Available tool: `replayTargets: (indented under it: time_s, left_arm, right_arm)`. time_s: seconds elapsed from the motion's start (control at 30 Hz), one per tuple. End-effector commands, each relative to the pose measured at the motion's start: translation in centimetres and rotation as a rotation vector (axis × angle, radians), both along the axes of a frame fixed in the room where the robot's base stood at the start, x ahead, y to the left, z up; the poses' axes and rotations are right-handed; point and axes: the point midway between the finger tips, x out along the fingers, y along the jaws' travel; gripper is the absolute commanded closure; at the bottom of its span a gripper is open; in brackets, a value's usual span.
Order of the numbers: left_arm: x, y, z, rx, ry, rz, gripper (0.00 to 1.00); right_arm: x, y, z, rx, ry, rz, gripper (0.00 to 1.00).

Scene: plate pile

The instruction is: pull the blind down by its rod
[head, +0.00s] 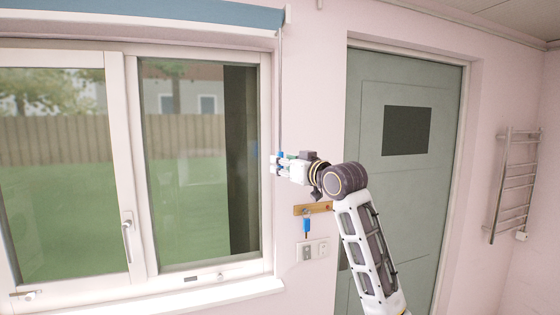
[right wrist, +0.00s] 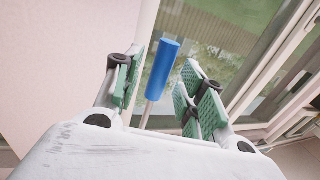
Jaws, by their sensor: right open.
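The blue blind (head: 150,12) is rolled up at the top of the window. Its thin grey rod (head: 280,85) hangs down along the right side of the window frame. My right gripper (head: 275,163) is at the rod's lower end, beside the window frame. In the right wrist view the rod's blue handle (right wrist: 163,68) shows between the two green-padded fingers of my right gripper (right wrist: 160,92), with a visible gap on either side. The fingers are open. A pale thin piece of the rod (right wrist: 148,113) runs down towards the palm. My left gripper is not in view.
A wooden key rack (head: 313,208) with a blue-tagged key (head: 306,228) is on the wall just below my right gripper. Wall switches (head: 312,250) are under it. A green door (head: 400,80) stands to the right, and a towel rail (head: 515,185) beyond it.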

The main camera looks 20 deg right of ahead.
Motion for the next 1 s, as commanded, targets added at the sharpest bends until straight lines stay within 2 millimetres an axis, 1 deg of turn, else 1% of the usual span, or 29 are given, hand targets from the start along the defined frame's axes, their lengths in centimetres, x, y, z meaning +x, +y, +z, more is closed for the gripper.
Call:
replayTargets:
  time_s: [0.1,0.3,0.67,0.77,1.0]
  left_arm:
    - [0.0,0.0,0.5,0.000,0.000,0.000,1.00]
    - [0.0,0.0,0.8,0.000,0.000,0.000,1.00]
    - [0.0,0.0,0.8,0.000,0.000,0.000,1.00]
    - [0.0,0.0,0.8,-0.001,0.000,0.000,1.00]
    - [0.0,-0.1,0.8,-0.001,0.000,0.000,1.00]
  right_arm:
    - [1.1,0.3,0.2,0.002,0.001,0.001,0.60]
    - [2.1,0.7,0.1,0.001,-0.001,0.001,0.60]
    - [2.4,0.7,0.0,0.000,-0.001,0.000,0.60]
    - [2.4,0.7,0.0,0.000,-0.001,0.000,0.70]
    - [2.4,0.7,0.0,0.000,-0.001,0.000,1.00]
